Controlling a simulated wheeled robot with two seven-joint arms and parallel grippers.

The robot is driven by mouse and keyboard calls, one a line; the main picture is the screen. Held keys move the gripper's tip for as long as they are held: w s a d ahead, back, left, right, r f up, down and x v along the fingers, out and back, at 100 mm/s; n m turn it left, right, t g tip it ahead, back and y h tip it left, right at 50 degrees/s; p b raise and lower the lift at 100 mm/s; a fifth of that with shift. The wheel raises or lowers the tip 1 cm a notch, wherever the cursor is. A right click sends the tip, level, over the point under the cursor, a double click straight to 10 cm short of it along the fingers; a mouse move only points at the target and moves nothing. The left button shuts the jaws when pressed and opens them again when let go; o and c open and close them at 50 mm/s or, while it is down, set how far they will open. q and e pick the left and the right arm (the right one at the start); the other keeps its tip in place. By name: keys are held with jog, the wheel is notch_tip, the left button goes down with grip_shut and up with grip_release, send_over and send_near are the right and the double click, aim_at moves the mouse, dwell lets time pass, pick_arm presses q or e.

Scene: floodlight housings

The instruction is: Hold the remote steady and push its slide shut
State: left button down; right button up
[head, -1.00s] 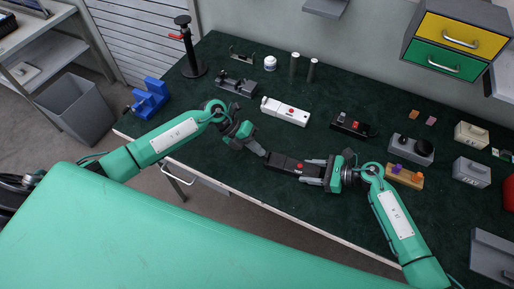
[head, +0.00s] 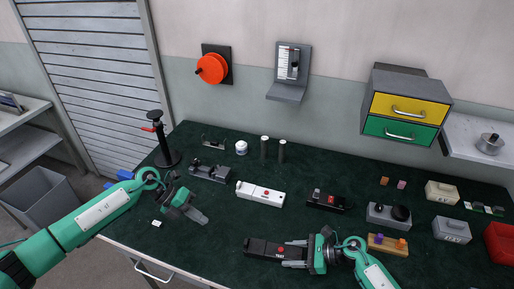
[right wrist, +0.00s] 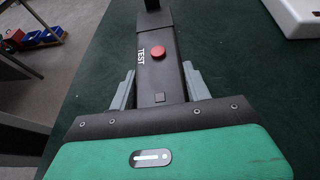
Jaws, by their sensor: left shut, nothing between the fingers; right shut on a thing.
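The black remote (head: 262,248) with a red button lies along the front of the table in the head view. In the right wrist view the remote (right wrist: 155,75) shows its red button and the word TEST. My right gripper (head: 292,250) is shut on its right-hand end, with a grey finger along each side. My left gripper (head: 203,219) is shut and empty, up and left of the remote and apart from it. I cannot tell from these views how far the remote's slide is closed.
A white device (head: 260,193) and another black device (head: 326,201), both with red parts, lie behind the remote. A wooden block with coloured pegs (head: 388,245) stands right of my right gripper.

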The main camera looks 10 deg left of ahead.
jog(key=o, duration=1.1)
